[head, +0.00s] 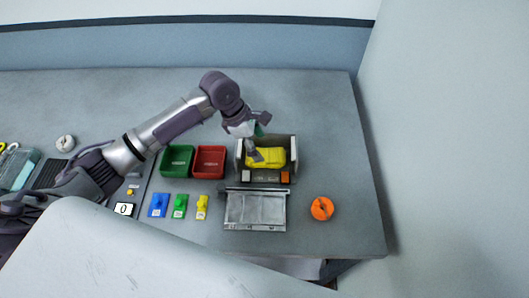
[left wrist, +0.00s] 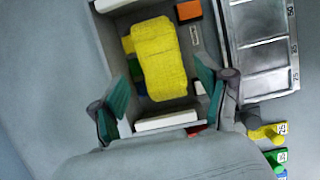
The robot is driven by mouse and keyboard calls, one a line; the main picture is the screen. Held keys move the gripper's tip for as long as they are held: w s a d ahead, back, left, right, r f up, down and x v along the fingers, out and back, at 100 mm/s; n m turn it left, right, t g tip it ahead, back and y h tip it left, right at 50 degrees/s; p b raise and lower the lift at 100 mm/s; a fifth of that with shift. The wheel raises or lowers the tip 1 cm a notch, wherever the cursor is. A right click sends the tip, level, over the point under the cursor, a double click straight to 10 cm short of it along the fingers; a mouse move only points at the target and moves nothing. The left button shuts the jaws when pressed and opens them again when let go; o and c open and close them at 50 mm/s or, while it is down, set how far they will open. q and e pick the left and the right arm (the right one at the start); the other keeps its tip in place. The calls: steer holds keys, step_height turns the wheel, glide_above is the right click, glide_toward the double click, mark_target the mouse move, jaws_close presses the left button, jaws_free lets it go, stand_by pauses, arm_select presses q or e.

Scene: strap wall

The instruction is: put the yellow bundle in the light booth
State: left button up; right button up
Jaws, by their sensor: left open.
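The yellow bundle (head: 266,157) lies inside the light booth (head: 294,148), a grey open-topped box. In the left wrist view the bundle (left wrist: 160,60) rests on the booth's dark floor, with small coloured patches at its left side. My left gripper (head: 254,139) is over the left part of the booth. In the left wrist view its teal fingers (left wrist: 163,75) are spread, one on each side of the bundle, with gaps between them and it. The gripper partly hides the booth's left side in the head view. My right gripper is not in view.
Green (head: 177,161) and red (head: 209,162) trays stand left of the booth. A grey sectioned tray (head: 255,210) is in front. Blue (head: 158,205), green (head: 180,206) and yellow (head: 202,207) tagged pieces lie nearby. An orange ring (head: 322,208) sits right. The table's back is clear.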

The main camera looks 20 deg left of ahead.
arm_select(q)
steer(key=v, duration=0.6)
stand_by(0.4)
